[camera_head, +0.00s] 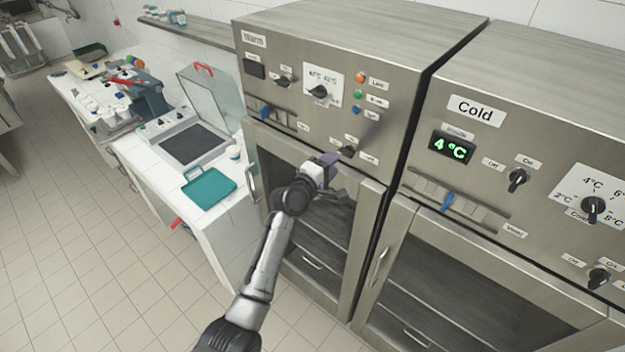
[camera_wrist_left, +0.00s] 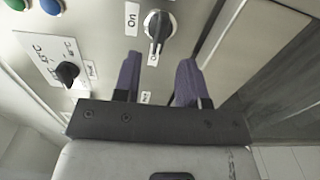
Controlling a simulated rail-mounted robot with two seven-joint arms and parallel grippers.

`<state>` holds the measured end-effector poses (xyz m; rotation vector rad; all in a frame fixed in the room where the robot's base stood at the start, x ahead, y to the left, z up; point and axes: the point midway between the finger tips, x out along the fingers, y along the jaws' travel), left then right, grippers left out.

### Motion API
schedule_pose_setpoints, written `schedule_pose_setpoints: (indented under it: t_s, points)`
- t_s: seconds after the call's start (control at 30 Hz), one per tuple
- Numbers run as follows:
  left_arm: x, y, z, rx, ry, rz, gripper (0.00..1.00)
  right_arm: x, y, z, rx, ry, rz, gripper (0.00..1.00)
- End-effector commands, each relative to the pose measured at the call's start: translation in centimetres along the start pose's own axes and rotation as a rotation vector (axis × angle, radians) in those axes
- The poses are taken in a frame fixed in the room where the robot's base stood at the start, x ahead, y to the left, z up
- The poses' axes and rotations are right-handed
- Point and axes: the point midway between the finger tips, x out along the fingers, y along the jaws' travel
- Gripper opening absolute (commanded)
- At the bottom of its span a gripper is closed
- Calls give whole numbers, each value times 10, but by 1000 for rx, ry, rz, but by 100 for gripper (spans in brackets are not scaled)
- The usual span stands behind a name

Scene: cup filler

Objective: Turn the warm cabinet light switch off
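The warm cabinet (camera_head: 340,20) is the left steel unit, labelled Warm. A dark rotary knob (camera_head: 347,151) sits low on the right of its panel, with small labels around it; I take it as the light switch. In the left wrist view the same knob (camera_wrist_left: 159,27) has a white pointer line and an "On" label beside it. My left gripper (camera_head: 325,170) is just in front of the panel below the knob. Its two purple fingers (camera_wrist_left: 158,78) are apart and empty, with the knob beyond their tips, not between them. My right gripper is not in view.
Other warm controls are a temperature knob (camera_head: 319,91), an upper knob (camera_head: 283,80), coloured indicators (camera_head: 361,78) and a blue slider (camera_head: 266,111). The glass door (camera_head: 308,225) is below. The cold cabinet (camera_head: 535,75) stands right; a white counter (camera_head: 207,215) stands left.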

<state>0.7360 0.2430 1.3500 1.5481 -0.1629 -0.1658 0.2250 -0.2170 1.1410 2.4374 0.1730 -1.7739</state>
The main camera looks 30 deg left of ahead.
Motion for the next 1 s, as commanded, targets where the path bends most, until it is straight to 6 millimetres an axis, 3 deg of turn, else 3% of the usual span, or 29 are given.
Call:
schedule_pose_setpoints:
  t_s: [0.2, 0.5, 1.0]
  points:
    - [-38, -2, 0, 1, 0, 0, 38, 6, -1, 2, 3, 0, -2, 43]
    - [-72, -1, 0, 0, 0, 1, 38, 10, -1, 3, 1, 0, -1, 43]
    - [-81, 0, 0, 0, 0, 0, 38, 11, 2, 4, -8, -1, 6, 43]
